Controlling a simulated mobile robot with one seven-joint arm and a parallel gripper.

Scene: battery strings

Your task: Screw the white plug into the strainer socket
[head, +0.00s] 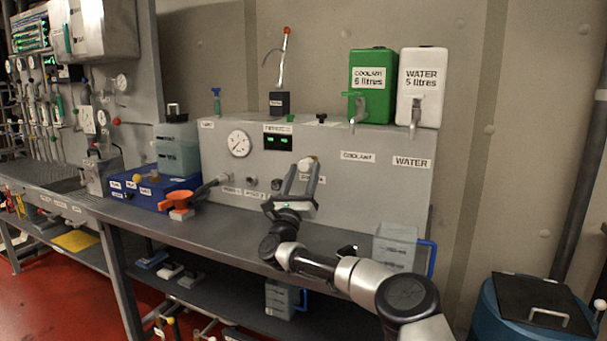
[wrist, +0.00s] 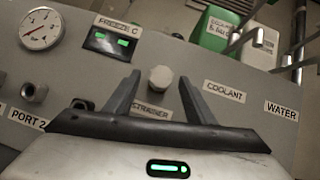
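The white plug (wrist: 161,77) is at the grey panel just above the strainer label (wrist: 152,112), where the strainer socket would sit; the socket is hidden behind it. I cannot tell whether the plug's thread is engaged. In the head view the plug (head: 308,162) shows as a pale knob by my fingertips. My gripper (wrist: 160,80) is open, with one finger on each side of the plug and a visible gap on both sides. In the head view my gripper (head: 304,170) points at the panel front.
On the panel are a round gauge (head: 238,143), a green-lit display (head: 278,142) and a port fitting (wrist: 36,92) at left. A green coolant tank (head: 372,85) and a white water tank (head: 422,88) stand above.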

